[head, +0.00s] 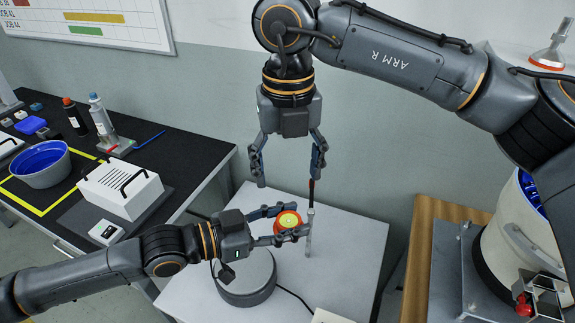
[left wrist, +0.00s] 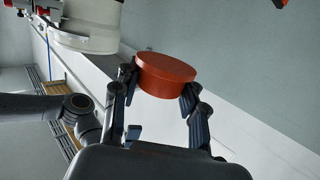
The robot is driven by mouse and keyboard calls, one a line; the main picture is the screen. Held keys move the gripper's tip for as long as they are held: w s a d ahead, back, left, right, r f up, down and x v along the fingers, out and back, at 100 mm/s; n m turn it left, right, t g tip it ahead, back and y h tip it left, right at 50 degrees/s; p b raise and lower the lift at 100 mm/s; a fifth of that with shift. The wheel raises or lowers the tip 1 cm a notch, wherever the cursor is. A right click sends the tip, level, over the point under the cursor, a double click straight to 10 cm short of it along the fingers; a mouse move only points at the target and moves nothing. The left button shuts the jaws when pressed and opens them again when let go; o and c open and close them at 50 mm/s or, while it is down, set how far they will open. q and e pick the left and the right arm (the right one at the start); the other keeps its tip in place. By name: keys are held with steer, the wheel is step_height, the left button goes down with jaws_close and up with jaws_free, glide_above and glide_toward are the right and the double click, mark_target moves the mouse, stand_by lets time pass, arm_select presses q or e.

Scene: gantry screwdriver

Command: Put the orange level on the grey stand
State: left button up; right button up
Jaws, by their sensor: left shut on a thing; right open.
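The orange level (head: 288,220) is a short round disc with a yellow-green face on top. My left gripper (head: 297,222) is shut on it, one finger on each side; the left wrist view also shows the level (left wrist: 166,74) between the fingertips. The grey stand (head: 246,292) is a low round base on the white table, below and left of the level in the head view, partly covered by my left gripper. Its top looks empty where it shows. My right gripper (head: 289,172) is open and empty, pointing down above and behind the level.
A thin upright tool (head: 309,240) with a dark upper end stands just right of the level, close to my left fingertips. A black cable (head: 292,295) runs from the stand. A black bench (head: 150,130) with a blue-lined bowl (head: 40,163) and a white box (head: 120,188) is at left.

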mark_target(288, 220)
step_height(288, 220, down, 12)
steer(key=shift+r, duration=0.1)
stand_by(0.4)
steer(key=c, duration=1.2)
arm_select(q)
steer(key=o, duration=1.3)
steer(key=shift+c, duration=0.2)
arm_select(e)
steer(key=shift+c, duration=1)
